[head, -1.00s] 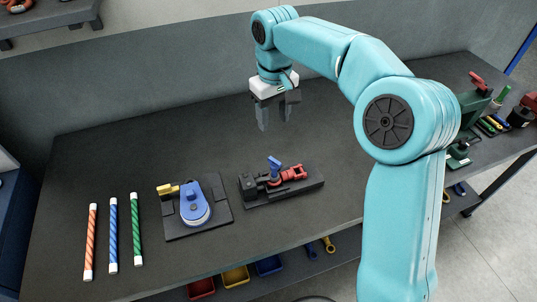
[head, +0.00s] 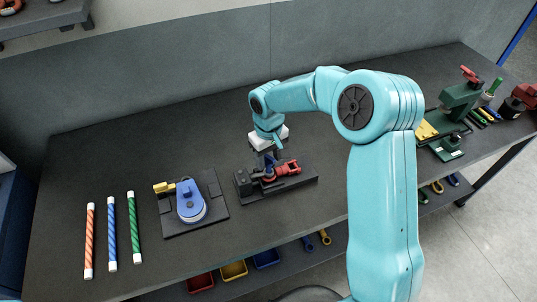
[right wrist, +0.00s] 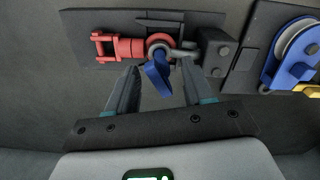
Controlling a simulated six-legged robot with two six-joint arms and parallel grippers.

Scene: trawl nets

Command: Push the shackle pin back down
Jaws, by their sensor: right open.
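The shackle pin with its blue head (right wrist: 157,76) stands at the grey shackle (right wrist: 183,54) on a dark base plate (right wrist: 84,52). It also shows in the head view, partly hidden under my gripper. A red swivel fitting (right wrist: 122,47) joins the shackle, and a black block (right wrist: 215,50) stands at its other side. My right gripper (head: 268,157) is directly above the fixture, pointing down. In the right wrist view its fingers are open, with the blue pin head between them; I cannot tell whether they touch it. My left gripper is not in view.
A blue pulley block (head: 190,201) on its own plate lies left of the fixture. Orange, blue and green striped rods (head: 112,234) lie farther left. A green machine (head: 460,102) and tools stand at the far right. The bench (head: 110,150) behind the plates is clear.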

